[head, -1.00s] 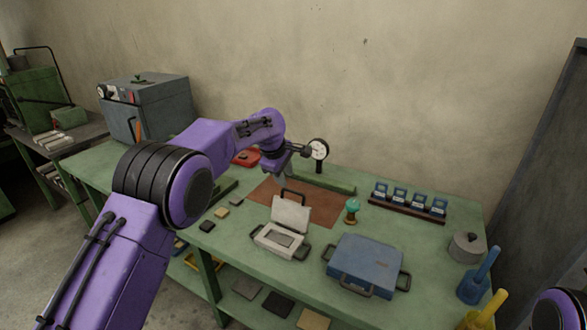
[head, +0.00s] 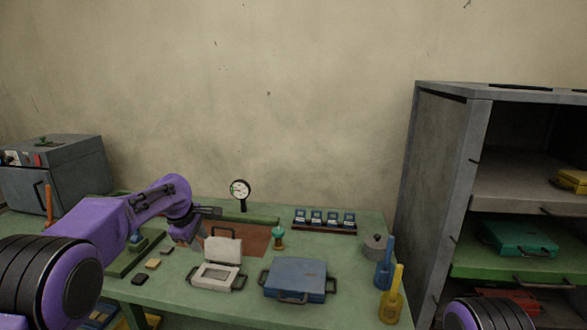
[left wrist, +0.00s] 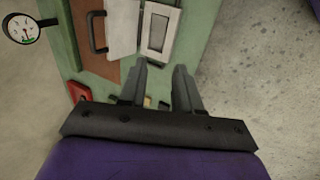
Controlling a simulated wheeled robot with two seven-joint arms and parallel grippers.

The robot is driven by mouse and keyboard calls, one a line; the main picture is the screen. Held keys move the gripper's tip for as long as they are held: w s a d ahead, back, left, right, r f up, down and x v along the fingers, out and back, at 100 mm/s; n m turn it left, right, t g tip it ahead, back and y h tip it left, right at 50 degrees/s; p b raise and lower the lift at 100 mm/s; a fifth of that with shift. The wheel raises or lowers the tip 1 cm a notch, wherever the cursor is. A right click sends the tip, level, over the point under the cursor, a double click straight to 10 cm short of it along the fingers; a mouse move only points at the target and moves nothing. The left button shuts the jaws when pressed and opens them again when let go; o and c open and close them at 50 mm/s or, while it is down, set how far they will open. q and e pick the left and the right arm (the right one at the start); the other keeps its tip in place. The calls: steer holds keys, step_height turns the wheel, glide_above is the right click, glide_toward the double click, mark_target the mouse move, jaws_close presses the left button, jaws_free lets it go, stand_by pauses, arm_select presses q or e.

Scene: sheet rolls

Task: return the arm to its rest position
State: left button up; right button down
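My left arm comes in from the left in the head view. Its gripper (head: 192,240) hangs over the green table (head: 190,300), near the left end of the brown mat (head: 255,238) and behind the open white case (head: 217,277). In the left wrist view its two grey fingers (left wrist: 163,85) stand apart with nothing between them. The white case also shows beyond the fingers there (left wrist: 158,30). Only a purple and black part of my right arm shows at the bottom right of the head view; its gripper is out of the picture.
A closed blue case (head: 299,277), a dial gauge (head: 240,189), a row of blue-framed blocks (head: 325,219), a grey pot (head: 375,246) and blue (head: 384,270) and yellow (head: 392,302) bottle-shaped things stand on the table. A grey shelf unit (head: 437,170) stands right; a grey oven-like box (head: 55,175) left.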

arm_select(q)
steer(key=s+a+f+m+t+y, duration=0.25)
steer(key=s+f, duration=0.35)
steer(key=f, duration=0.6)
steer(key=s+a+f+m+t+y, duration=0.15)
steer(key=s+f+m, duration=0.35)
steer(key=f, duration=0.7)
steer(key=s+f+g, duration=0.2)
steer(key=s+f, duration=0.2)
steer(key=s, duration=0.9)
steer(key=s+f+m+g+b, duration=0.1)
steer(key=s+f, duration=0.3)
steer(key=s, duration=1)
steer(key=s+f+g+b, duration=0.1)
steer(key=s+f, duration=0.3)
steer(key=s, duration=0.9)
steer(key=shift+s+g, duration=0.25)
steer(key=shift+g, duration=0.55)
arm_select(e)
steer(key=shift+s+f, duration=0.2)
steer(key=shift+f, duration=0.3)
steer(key=shift+s+f, duration=0.15)
steer(key=shift+f, duration=0.35)
